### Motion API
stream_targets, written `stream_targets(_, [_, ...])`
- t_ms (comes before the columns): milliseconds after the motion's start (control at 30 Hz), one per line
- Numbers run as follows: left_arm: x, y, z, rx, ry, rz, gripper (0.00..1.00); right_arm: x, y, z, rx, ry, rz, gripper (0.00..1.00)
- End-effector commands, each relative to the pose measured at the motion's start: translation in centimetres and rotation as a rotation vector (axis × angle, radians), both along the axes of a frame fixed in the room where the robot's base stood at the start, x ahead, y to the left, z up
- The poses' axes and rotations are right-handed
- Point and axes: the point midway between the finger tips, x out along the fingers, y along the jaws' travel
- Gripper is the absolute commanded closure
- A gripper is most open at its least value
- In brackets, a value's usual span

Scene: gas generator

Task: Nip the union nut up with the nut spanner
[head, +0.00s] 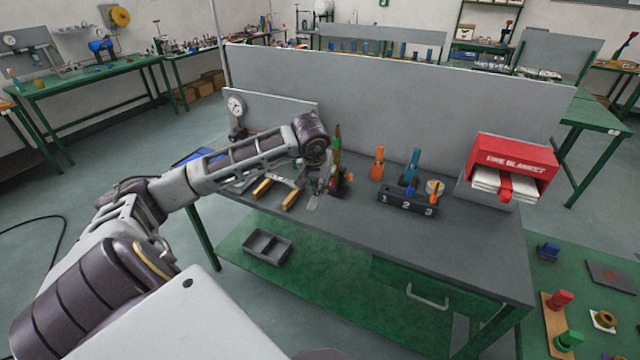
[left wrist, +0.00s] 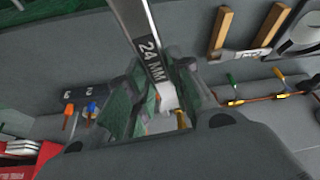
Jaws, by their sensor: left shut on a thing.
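My left gripper (head: 318,186) is over the bench, left of its middle. In the left wrist view its two fingers (left wrist: 158,92) are closed on a flat grey steel spanner (left wrist: 146,40) marked 24 MM. The spanner's shaft runs up out of the top of that view, so its far end is hidden. In the head view the spanner is too small to make out clearly at the gripper. Red and brass-coloured fittings (head: 341,182) stand just right of the gripper. I cannot tell the union nut apart among them. My right gripper is not in view.
A dark block numbered 1, 2, 3 (head: 408,200) holds tools on the bench (head: 455,235). A red fire blanket box (head: 513,155) is at the right. Wooden-handled tools (head: 292,199) lie left of the gripper. The bench's front right is clear.

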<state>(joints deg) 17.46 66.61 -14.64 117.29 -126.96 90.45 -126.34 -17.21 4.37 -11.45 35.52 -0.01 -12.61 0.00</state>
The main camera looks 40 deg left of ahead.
Motion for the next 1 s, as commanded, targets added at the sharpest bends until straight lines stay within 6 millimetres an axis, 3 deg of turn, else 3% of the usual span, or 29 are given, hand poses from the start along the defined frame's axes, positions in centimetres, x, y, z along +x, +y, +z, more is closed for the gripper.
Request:
stream_targets(167, [0.1, 0.1, 0.0, 0.002, -0.004, 0.0, 1.0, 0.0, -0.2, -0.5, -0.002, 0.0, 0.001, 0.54])
stream_targets(1000, [4.6, 2.0, 0.1, 0.0, -0.003, 0.001, 1.0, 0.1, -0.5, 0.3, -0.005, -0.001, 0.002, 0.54])
